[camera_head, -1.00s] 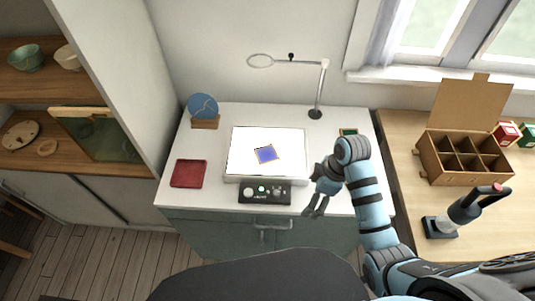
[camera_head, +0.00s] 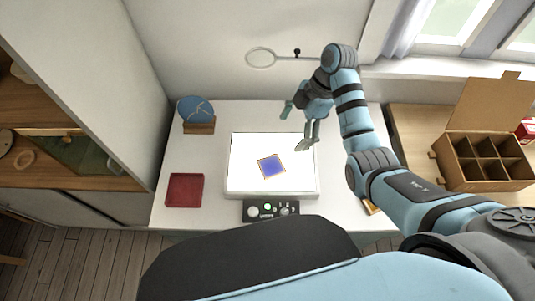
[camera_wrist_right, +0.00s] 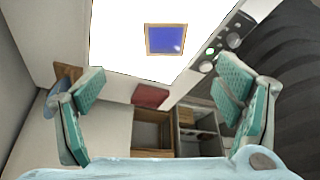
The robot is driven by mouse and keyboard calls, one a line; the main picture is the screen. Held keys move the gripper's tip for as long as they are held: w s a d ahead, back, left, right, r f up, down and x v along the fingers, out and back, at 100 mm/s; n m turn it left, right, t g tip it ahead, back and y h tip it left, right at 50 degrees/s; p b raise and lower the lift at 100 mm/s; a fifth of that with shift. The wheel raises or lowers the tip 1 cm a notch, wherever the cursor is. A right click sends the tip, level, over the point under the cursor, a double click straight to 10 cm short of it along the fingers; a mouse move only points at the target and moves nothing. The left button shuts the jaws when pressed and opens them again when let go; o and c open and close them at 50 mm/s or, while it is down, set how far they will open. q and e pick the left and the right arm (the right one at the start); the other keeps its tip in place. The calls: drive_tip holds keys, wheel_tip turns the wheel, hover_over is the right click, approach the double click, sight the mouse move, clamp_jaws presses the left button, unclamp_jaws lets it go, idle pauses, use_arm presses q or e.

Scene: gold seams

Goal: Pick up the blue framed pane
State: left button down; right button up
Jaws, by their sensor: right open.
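The blue framed pane (camera_head: 271,166) lies flat on the bright white light panel (camera_head: 240,187), near its middle. It has a thin wooden-coloured frame. It also shows in the right wrist view (camera_wrist_right: 166,40), near the top centre between the fingers' directions. My right gripper (camera_head: 299,128) is open and empty, above the back right part of the panel, apart from the pane. In the right wrist view its two teal-padded fingers (camera_wrist_right: 160,100) stand wide apart with nothing between them. My left gripper is not in view.
A control box (camera_head: 270,210) with knobs sits at the panel's front edge. A red square tray (camera_head: 185,190) lies to the left. A blue round plate on a wooden stand (camera_head: 198,126) is at the back left. A compartmented cardboard box (camera_head: 484,163) stands on the right table.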

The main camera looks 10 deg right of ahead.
drive_tip(key=b, duration=0.6)
approach(272, 165)
drive_tip(key=shift+s+a+f, duration=0.1)
drive_tip(key=shift+s+f, duration=0.15)
drive_tip(key=shift+f, duration=0.25)
drive_tip(key=shift+s+f, duration=0.25)
drive_tip(key=shift+f, duration=0.3)
drive_tip(key=shift+a+f+p, duration=0.35)
drive_tip(key=shift+a+f, duration=0.25)
drive_tip(key=shift+f, duration=0.1)
drive_tip(key=x, duration=0.4)
drive_tip(key=shift+w+a+f, duration=0.1)
drive_tip(key=shift+w+f, duration=0.15)
drive_tip(key=shift+w, duration=0.15)
drive_tip(key=shift+s+r, duration=0.1)
drive_tip(key=shift+s, duration=0.05)
drive_tip(key=shift+c, duration=0.7)
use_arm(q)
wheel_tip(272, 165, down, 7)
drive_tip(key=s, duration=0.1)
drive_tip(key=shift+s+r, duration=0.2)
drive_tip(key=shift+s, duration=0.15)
use_arm(e)
drive_tip(key=c, duration=1.3)
